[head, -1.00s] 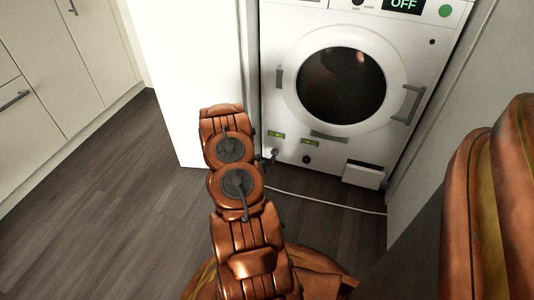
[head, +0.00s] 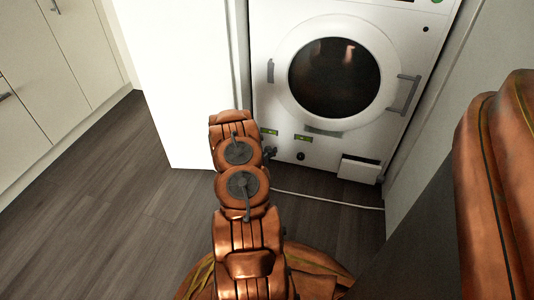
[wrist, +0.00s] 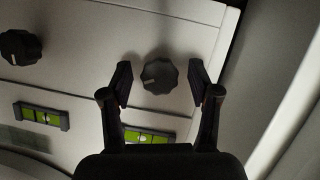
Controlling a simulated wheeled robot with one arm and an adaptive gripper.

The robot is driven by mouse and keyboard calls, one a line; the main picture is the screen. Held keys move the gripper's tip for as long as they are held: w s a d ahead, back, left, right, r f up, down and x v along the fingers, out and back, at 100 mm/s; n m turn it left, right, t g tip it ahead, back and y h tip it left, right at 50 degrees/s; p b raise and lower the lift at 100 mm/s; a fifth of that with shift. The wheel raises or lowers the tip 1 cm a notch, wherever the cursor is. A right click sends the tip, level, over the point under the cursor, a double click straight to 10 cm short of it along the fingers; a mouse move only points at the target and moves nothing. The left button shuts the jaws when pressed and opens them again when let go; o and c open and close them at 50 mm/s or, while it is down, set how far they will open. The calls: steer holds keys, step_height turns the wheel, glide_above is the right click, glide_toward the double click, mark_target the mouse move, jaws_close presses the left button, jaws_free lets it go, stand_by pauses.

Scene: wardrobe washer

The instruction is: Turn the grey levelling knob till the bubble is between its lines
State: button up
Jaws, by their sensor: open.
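The grey levelling knob (wrist: 160,75), round with a scalloped edge and a pale pointer mark, is on the washer's white lower front. My gripper (wrist: 161,82) is open, one finger on each side of the knob, with visible gaps in the wrist view. In the head view my gripper (head: 270,153) is small and low at the washer's front, and hides that knob. A green vial (wrist: 149,136) lies just below the knob in the wrist view, partly hidden by my gripper. Its pale bubble is too small to place against the lines.
A darker knob (wrist: 20,47) and a second green vial (wrist: 42,117) are to the left in the wrist view. The washer (head: 285,110) stands between a white panel (head: 180,90) and a grey wall. A pale cable (head: 330,202) crosses the floor.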

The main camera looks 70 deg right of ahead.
steer(key=c, duration=1.2)
steer(key=shift+o, duration=0.2)
